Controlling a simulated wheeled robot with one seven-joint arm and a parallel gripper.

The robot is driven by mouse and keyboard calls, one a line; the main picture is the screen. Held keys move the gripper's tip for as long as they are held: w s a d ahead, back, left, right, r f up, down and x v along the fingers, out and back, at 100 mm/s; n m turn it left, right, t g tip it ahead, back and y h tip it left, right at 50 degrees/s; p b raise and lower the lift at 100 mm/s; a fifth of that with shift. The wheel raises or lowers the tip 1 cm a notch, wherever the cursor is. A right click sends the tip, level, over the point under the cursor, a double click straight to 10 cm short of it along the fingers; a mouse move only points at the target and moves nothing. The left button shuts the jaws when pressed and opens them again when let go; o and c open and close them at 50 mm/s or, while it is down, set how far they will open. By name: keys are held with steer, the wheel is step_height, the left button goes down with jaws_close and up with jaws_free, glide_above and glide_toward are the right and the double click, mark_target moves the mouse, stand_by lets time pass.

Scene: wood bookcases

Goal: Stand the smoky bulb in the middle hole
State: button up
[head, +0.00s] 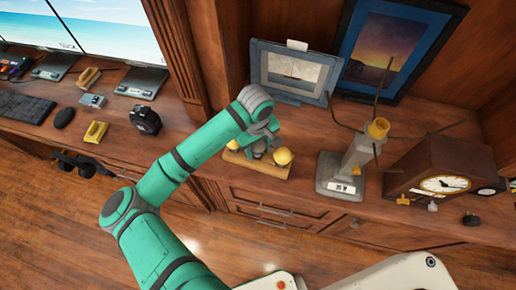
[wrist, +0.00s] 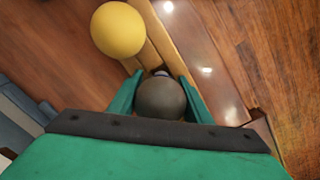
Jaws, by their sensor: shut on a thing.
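The smoky bulb (wrist: 161,98) is a dark grey ball held between the two green fingers of my gripper (wrist: 158,80). A small pale part shows at its far side. The wooden stand (head: 262,170) lies on the cabinet top; its rail also shows in the wrist view (wrist: 150,55). A yellow bulb (head: 232,144) stands at its left end and another yellow bulb (head: 283,156) at its right. My gripper (head: 262,146) is between them, over the stand's middle. One yellow bulb shows in the wrist view (wrist: 118,30). The middle hole is hidden; I cannot tell whether the bulb is in it.
A grey lamp-like stand with thin branches (head: 343,170) is right of the wooden stand, then a wooden clock (head: 440,170). A framed picture (head: 292,70) leans behind. The desk with a keyboard (head: 25,107) is at left. The cabinet's front edge is close to the stand.

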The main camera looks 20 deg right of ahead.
steer(key=shift+f, duration=0.35)
steer(key=o, duration=0.8)
steer(key=shift+o, duration=0.2)
steer(key=shift+r, duration=0.15)
steer(key=shift+r, duration=5.85)
steer(key=shift+d, duration=0.1)
